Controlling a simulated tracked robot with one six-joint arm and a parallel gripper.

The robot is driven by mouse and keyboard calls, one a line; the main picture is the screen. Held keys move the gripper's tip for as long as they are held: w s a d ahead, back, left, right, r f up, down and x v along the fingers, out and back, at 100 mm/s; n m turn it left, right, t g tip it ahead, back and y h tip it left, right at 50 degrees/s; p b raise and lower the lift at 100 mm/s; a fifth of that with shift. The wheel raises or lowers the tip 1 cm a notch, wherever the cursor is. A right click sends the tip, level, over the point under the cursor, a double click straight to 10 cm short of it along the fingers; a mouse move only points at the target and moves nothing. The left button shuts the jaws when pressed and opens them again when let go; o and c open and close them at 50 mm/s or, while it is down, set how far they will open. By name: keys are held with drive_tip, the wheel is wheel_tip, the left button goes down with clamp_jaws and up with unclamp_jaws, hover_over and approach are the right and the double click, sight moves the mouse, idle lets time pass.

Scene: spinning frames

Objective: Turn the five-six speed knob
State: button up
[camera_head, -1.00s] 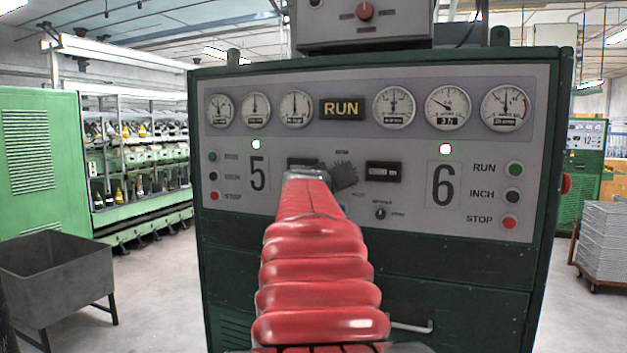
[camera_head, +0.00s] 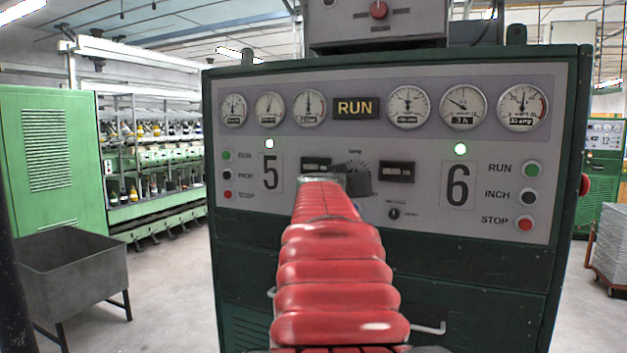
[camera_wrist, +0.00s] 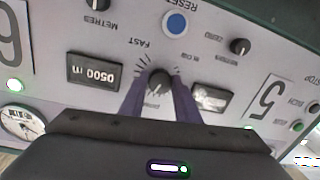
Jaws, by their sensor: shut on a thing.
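The speed knob (camera_wrist: 158,85) is a small dark round knob on the pale control panel, with tick marks and the word FAST near it in the wrist view, where the panel appears upside down. My gripper (camera_wrist: 159,98) has its two purple fingers on either side of the knob and is shut on it. In the head view the dark end of my gripper (camera_head: 358,179) is against the panel between the 5 and the 6, and it hides the knob. My red-sleeved arm covers the panel's lower middle.
Two digital counters (camera_head: 397,172) flank the knob. A blue reset button (camera_wrist: 175,23) and smaller dark knobs (camera_wrist: 240,46) are close by. Run, inch and stop buttons (camera_head: 526,225) line the sides. A grey bin (camera_head: 75,265) stands on the left floor.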

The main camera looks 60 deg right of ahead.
drive_tip(key=shift+d+f, duration=0.1)
drive_tip(key=shift+f, duration=0.25)
drive_tip(key=o, duration=1)
drive_tip(key=shift+r, duration=0.25)
drive_tip(key=shift+o, duration=0.2)
drive_tip(key=v, duration=1.2)
drive_tip(key=shift+f, duration=0.1)
